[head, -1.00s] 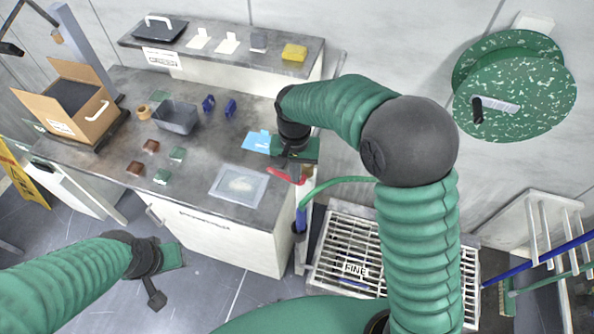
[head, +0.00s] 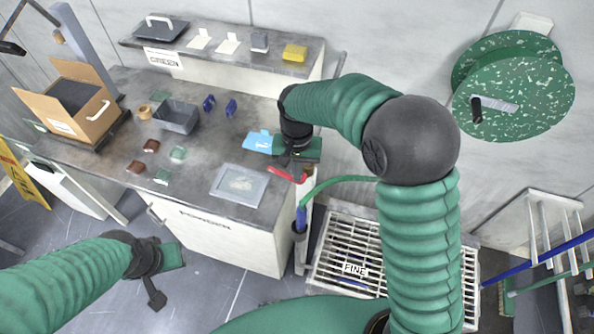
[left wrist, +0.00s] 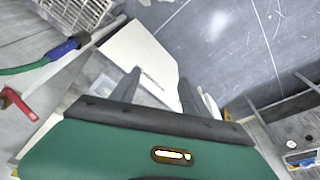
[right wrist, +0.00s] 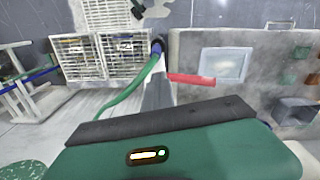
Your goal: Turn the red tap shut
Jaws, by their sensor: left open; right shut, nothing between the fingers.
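The red tap (head: 287,175) is a flat red lever at the right front corner of the workbench, above a blue hose fitting (head: 301,218) with a green hose. In the right wrist view the lever (right wrist: 192,79) points right, its left end right beside my fingers; I cannot tell whether they touch. My left gripper (left wrist: 158,90) is open and empty, away from the tap in front of the bench. The lever (left wrist: 18,103) also shows at the left wrist view's left edge.
The grey workbench (head: 200,185) holds a clear tray (head: 240,185), a light blue cloth (head: 258,141), a grey bin (head: 176,117) and a cardboard box (head: 88,110). A metal grating (head: 335,255) lies right of the bench. A green speckled reel (head: 515,100) hangs on the wall.

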